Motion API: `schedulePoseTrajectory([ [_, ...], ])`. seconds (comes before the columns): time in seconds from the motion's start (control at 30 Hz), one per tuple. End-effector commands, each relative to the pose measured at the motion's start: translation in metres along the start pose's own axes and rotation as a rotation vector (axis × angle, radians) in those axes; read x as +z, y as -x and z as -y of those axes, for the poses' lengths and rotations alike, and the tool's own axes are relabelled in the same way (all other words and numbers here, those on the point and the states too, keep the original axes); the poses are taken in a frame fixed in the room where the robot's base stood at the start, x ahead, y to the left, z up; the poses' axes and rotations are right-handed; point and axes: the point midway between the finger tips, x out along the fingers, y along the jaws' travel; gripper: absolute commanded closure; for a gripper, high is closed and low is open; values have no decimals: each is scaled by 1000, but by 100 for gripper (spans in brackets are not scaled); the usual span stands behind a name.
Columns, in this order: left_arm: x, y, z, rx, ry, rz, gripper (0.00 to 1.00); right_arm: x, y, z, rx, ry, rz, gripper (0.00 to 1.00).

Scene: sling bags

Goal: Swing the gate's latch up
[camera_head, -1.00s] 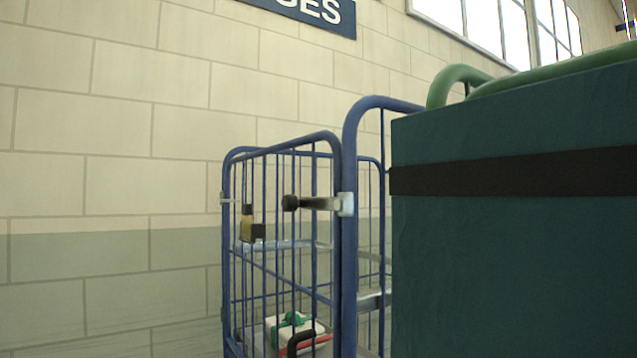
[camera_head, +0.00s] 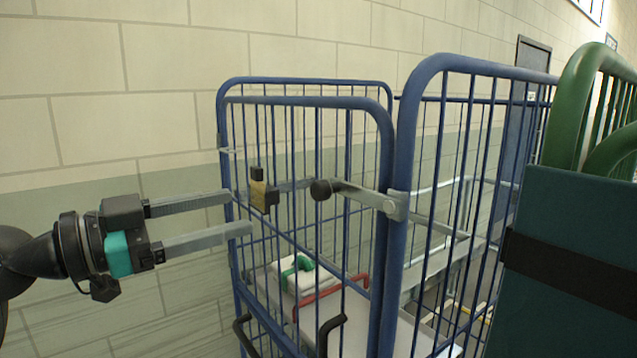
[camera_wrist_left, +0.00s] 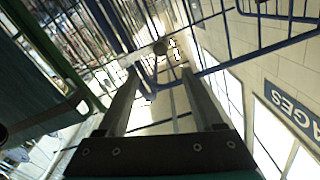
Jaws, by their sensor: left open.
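The latch (camera_head: 355,194) is a grey bar pivoted on a blue post of the cage, with a black round knob (camera_head: 321,189) at its left end. It lies roughly level, tilting slightly down to the right. The gate (camera_head: 385,150) is a blue barred frame. My left gripper (camera_head: 240,212) comes in from the left, open and empty, with its fingertips at the cage's left edge, left of the knob and apart from it. In the left wrist view a dark round knob (camera_wrist_left: 160,47) shows beyond and between the open fingers. My right gripper is out of view.
A brass-and-black piece (camera_head: 262,191) sits between gripper and knob. A teal box with a black band (camera_head: 570,260) and green rails (camera_head: 580,110) stand at right. A block wall is behind.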

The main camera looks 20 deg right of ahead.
Motion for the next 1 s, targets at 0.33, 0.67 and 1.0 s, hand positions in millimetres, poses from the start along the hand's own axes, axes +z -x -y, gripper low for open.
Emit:
schedulePoseTrajectory([
  [0.33, -5, -58, -1, 6, 3, -6, 32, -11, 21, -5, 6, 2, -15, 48],
  [0.67, -4, -124, -1, 4, 2, -4, 32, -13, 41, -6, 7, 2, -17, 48],
  [1.0, -1, -150, -1, 1, 0, -2, 32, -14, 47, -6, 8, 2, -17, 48],
])
